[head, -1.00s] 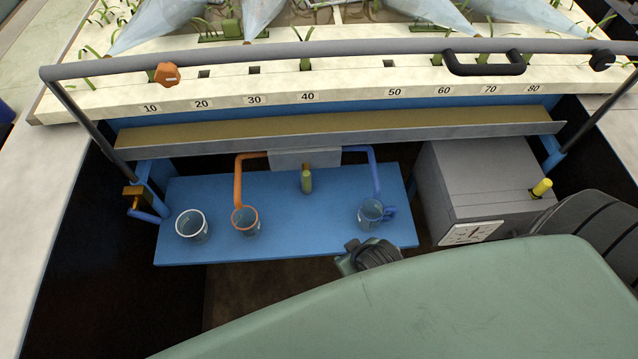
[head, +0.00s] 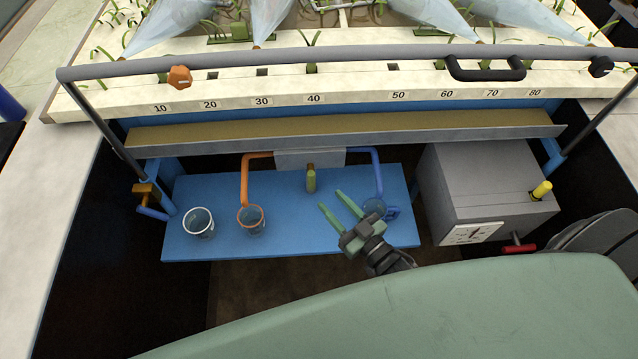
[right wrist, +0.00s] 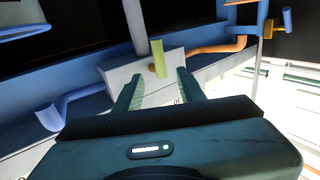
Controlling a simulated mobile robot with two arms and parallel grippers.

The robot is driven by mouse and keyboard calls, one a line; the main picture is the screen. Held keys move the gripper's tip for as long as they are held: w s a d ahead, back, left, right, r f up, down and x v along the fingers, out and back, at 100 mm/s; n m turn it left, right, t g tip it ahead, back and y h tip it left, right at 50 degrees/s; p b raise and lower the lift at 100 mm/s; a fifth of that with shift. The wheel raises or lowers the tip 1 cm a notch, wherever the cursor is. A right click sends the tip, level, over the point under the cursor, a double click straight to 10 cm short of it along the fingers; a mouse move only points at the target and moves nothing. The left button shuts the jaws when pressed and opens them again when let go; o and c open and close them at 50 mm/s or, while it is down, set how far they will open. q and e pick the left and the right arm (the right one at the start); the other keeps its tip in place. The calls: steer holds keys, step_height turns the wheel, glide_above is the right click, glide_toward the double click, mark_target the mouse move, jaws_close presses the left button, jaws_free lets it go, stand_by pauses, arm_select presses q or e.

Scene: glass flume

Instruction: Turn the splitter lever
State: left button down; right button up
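The splitter lever (head: 311,181) is a short green handle hanging from the front of a grey splitter box (head: 330,158). An orange pipe (head: 245,176) leaves the box on the left and a blue pipe (head: 377,170) on the right. In the right wrist view the lever (right wrist: 158,58) shows beyond and between my finger tips, in front of the box (right wrist: 118,76). My right gripper (head: 331,200) is open and empty, just right of and nearer than the lever, apart from it. My left gripper is not in view.
On the blue shelf (head: 290,238) stand a white-rimmed cup (head: 198,224), an orange-rimmed cup (head: 250,221) and a blue cup (head: 374,208), the last close to my right gripper. A grey box (head: 485,195) stands at right. A rail (head: 330,59) crosses above.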

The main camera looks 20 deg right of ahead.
mark_target(314, 181)
steer(key=p+x, duration=0.1)
steer(key=x, duration=0.6)
steer(key=shift+w, duration=0.15)
